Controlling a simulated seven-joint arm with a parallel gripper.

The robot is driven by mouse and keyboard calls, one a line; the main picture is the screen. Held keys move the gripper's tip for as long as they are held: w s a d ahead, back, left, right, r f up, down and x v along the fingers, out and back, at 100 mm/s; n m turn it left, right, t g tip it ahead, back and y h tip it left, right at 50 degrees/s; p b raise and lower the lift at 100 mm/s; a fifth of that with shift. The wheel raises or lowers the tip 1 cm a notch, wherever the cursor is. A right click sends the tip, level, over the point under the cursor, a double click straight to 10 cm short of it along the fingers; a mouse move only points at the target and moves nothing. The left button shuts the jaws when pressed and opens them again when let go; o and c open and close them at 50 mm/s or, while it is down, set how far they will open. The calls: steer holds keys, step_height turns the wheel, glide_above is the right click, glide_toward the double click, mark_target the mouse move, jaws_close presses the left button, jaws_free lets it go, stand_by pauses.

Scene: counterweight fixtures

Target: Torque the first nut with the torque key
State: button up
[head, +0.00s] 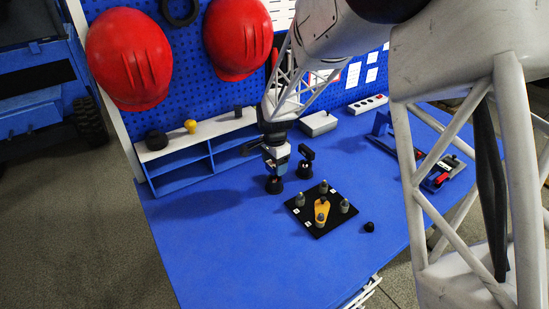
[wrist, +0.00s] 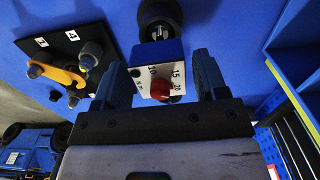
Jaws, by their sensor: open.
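The torque key (wrist: 160,72) shows a blue body, a white dial face marked 10, 15 and 20, and a red knob. It stands in a round black holder (wrist: 160,15), also visible in the head view (head: 274,186). My gripper (wrist: 158,66) is open, with one finger on each side of the key; I cannot tell whether they touch it. In the head view my gripper (head: 277,168) points down over that holder and hides most of the key. A black plate (head: 338,222) to the right bears several grey nuts on posts and an orange-yellow link (head: 322,209).
A second black tool (head: 306,160) stands in its own holder just right of my gripper. A small black piece (head: 369,227) lies right of the plate. A blue shelf with a white top (head: 212,130) stands behind left. The front left table is clear.

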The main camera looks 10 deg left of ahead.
steer(key=shift+f, duration=0.65)
steer(key=shift+c, duration=0.2)
steer(key=c, duration=0.9)
